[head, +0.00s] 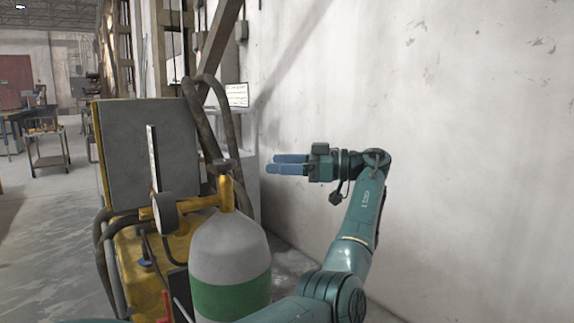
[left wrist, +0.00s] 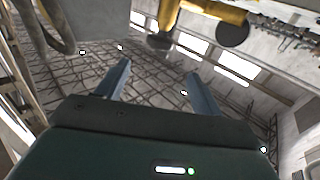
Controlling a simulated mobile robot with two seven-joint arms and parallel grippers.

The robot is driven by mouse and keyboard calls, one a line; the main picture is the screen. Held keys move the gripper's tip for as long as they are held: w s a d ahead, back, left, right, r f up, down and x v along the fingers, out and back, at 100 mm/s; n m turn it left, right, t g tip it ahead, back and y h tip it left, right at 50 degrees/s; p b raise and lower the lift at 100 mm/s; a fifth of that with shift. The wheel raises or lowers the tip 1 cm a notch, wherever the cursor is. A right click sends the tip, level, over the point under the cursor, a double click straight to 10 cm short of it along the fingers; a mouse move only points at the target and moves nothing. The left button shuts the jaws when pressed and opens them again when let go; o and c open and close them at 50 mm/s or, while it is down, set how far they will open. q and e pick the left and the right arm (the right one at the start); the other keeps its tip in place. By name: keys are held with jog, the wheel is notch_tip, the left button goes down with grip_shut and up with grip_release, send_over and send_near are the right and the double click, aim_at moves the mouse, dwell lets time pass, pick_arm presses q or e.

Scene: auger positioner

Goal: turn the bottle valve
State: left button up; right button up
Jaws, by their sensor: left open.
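The grey gas bottle (head: 230,248) with a green band stands upright at the lower middle of the head view. Its yellow valve body (head: 226,190) rises from the neck, with a dark handwheel (head: 225,166) on top. My left gripper (head: 271,164) is open and empty, to the right of the handwheel at about its height, with blue fingers pointing left. In the left wrist view, the fingers (left wrist: 158,69) are spread with nothing between them. Yellow valve parts (left wrist: 205,9) and a dark round part (left wrist: 232,34) show beyond the fingertips. My right gripper is not seen.
A yellow machine with a grey panel (head: 150,150) and thick hoses (head: 228,115) stands left and behind. A pale wall (head: 450,100) bounds the right; there is free air between gripper and wall.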

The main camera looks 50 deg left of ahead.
pick_arm(q)
jog(key=shift+o, duration=0.2)
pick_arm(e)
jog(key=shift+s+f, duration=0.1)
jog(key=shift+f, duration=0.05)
pick_arm(q)
jog(key=m+t+y+b, duration=0.4)
jog(key=t+b, duration=0.2)
jog(key=b, duration=0.1)
send_near(218, 162)
jog(key=x, duration=0.3)
jog(key=w+x, duration=0.1)
jog(key=x, duration=0.7)
jog(key=shift+w+a+f, duration=0.3)
jog(key=shift+w+f, duration=0.05)
jog(key=shift+s+a, duration=0.1)
jog(key=shift+a, duration=0.3)
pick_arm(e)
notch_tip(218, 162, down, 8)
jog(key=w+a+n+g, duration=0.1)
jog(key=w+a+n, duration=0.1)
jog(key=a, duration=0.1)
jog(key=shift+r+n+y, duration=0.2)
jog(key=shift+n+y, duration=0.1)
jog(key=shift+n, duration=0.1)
pick_arm(q)
jog(key=c, duration=1)
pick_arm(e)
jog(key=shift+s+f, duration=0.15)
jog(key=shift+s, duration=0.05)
